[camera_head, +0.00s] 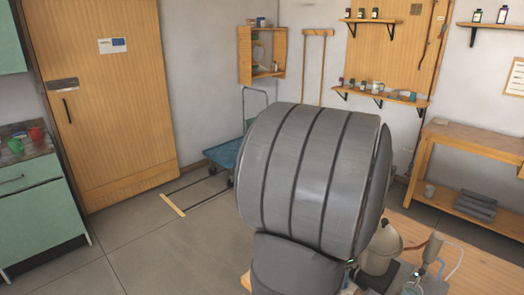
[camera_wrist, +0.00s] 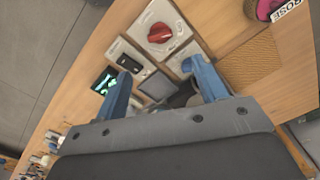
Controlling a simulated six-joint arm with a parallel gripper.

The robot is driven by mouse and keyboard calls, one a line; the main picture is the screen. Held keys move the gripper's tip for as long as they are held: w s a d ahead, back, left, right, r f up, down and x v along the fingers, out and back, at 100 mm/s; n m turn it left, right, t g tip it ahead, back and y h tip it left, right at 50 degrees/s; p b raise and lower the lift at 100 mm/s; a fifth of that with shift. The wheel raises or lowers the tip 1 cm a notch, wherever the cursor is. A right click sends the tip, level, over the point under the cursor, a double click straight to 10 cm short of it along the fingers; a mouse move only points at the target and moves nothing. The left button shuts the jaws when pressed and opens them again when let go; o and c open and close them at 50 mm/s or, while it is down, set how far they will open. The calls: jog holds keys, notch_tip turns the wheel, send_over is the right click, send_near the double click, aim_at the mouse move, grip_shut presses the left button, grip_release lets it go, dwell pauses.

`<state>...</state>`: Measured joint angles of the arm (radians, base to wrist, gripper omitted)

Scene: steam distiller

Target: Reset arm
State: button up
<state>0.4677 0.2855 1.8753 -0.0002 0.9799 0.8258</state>
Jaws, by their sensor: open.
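My gripper (camera_wrist: 160,70) shows in the wrist view with its two blue fingers spread apart and nothing visible held between them. It hangs above a wooden table (camera_wrist: 220,20). Ahead of the fingertips is a control panel with a red knob (camera_wrist: 159,32) and several tiles. A small lit screen (camera_wrist: 105,80) is beside the left finger. In the head view my grey arm fills the middle and hides my gripper. Part of the distiller, a metal vessel (camera_head: 381,249), stands on the table at the lower right.
A woven mat (camera_wrist: 252,62) and a pink container with a ROSE label (camera_wrist: 268,9) lie right of the panel. Small items (camera_wrist: 50,145) are at the table's lower left edge. In the head view a blue cart (camera_head: 226,153) and open floor (camera_head: 165,250) are beyond the table.

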notch_tip(320, 180, up, 5)
notch_tip(320, 180, down, 18)
jog(key=shift+r, duration=0.15)
jog(key=shift+m, duration=0.4)
notch_tip(320, 180, up, 17)
notch_tip(320, 180, down, 14)
jog(key=n, duration=0.7)
jog(key=shift+w+d+f+n, duration=0.15)
jog(key=shift+f+n, duration=0.05)
jog(key=shift+n, duration=0.2)
jog(key=shift+f+n, duration=0.5)
jog(key=shift+f, duration=0.4)
